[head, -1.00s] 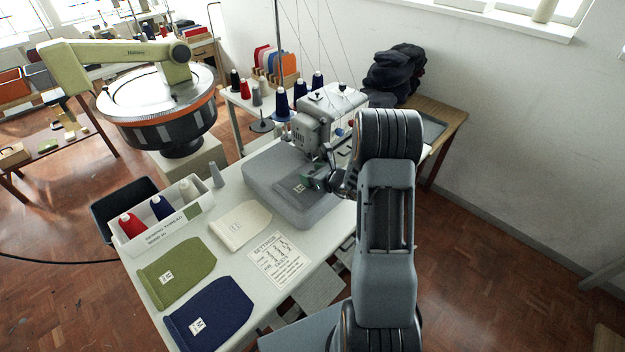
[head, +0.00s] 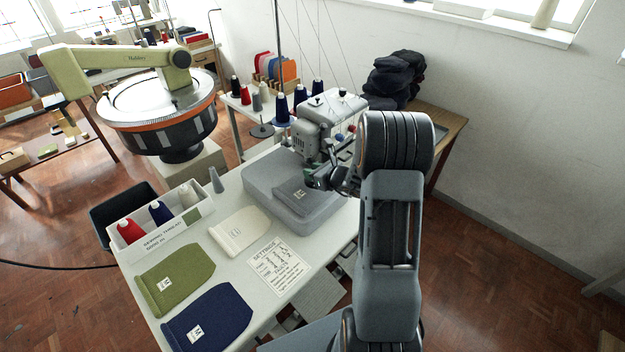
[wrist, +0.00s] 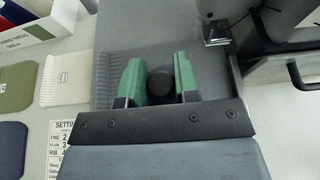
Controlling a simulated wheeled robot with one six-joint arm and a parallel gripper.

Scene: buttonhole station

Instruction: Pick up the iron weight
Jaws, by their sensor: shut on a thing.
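The iron weight (wrist: 160,84) shows in the wrist view as a dark round knob between the two green fingers. My gripper (wrist: 159,82) is shut on it; the fingers stand on its left and right sides. A grey ribbed knit panel (wrist: 205,66) lies below it on the machine's bed. In the head view my gripper (head: 312,181) is small and partly hidden by my arm, close over the bed by the sewing head. The weight cannot be made out there. I cannot tell whether the weight touches the panel.
The buttonhole machine's head (head: 322,115) stands right behind my gripper. Cream (head: 240,231), green (head: 176,279) and navy (head: 207,318) panels and a settings card (head: 279,265) lie on the table. A white thread box (head: 160,228) stands at the left edge.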

